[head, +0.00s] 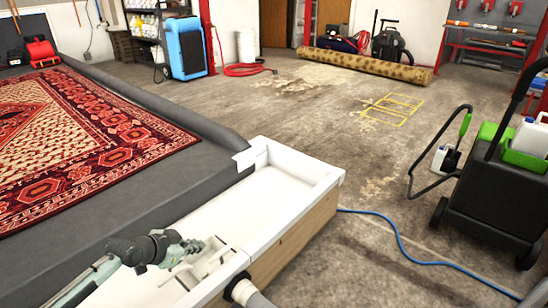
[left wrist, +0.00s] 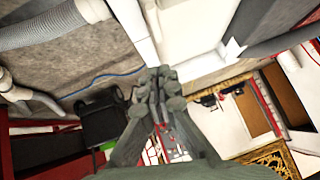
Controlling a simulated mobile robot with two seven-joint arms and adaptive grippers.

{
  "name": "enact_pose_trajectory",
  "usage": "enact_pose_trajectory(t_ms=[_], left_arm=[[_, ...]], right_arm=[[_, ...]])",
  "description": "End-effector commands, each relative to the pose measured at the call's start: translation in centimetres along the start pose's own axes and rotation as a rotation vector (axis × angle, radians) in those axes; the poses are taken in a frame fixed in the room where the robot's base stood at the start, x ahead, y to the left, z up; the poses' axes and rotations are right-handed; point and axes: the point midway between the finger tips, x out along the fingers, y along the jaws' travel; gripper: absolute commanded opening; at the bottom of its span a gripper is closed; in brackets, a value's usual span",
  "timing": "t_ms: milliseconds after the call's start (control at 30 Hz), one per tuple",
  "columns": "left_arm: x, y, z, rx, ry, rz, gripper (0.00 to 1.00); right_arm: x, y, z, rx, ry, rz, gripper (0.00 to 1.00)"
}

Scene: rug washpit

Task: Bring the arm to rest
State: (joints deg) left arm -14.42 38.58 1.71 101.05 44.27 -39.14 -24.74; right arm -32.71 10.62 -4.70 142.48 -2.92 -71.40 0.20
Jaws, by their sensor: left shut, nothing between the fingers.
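My left arm comes in from the lower left of the head view. Its left gripper (head: 192,246) is over the near end of a white trough (head: 290,163), and it looks empty. In the left wrist view the fingers of the left gripper (left wrist: 158,88) are together with nothing between them. I cannot tell how high it is above the trough floor. My right gripper is in neither view.
A patterned red rug (head: 75,130) lies on the dark platform at left. A grey hose (head: 248,294) joins the trough's near end. A black cart (head: 495,195) stands at right. A blue hose (head: 410,256) crosses the floor. A rolled rug (head: 365,66) lies far back; open concrete lies between.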

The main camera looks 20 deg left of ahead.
Motion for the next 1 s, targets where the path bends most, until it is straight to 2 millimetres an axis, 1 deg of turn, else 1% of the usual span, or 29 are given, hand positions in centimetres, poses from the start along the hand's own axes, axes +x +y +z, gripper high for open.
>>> enact_pose_trajectory(t_ms=[67,133,167,267,300,333,400,500,600,667,1000], left_arm=[[0.0,0.2,0.1,-0.001,-0.004,0.002,0.00],[-0.2,1.4,0.7,-0.008,-0.028,0.012,0.00],[-0.3,2.3,1.1,-0.014,-0.046,0.018,0.00],[-1.3,6.8,3.4,-0.047,-0.147,0.039,0.00],[-2.0,8.8,4.5,-0.067,-0.201,0.042,0.00],[-2.7,10.3,5.3,-0.084,-0.242,0.039,0.00],[-4.5,13.4,7.0,-0.127,-0.341,0.022,0.00],[-7.4,16.6,8.9,-0.192,-0.464,-0.027,0.00],[-9.4,18.1,10.1,-0.239,-0.545,-0.076,0.00],[-10.1,18.4,10.5,-0.253,-0.570,-0.094,0.00],[-10.1,18.5,10.5,-0.255,-0.573,-0.096,0.00]], right_arm=[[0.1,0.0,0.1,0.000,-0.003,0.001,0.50],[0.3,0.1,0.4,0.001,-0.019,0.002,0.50],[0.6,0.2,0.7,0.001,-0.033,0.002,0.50],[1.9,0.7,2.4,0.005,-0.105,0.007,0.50],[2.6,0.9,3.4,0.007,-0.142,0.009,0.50],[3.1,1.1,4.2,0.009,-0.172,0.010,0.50],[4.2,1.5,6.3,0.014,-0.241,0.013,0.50],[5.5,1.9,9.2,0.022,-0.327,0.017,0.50],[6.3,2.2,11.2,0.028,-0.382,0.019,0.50],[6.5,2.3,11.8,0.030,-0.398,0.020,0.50],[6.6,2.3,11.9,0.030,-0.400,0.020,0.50]])
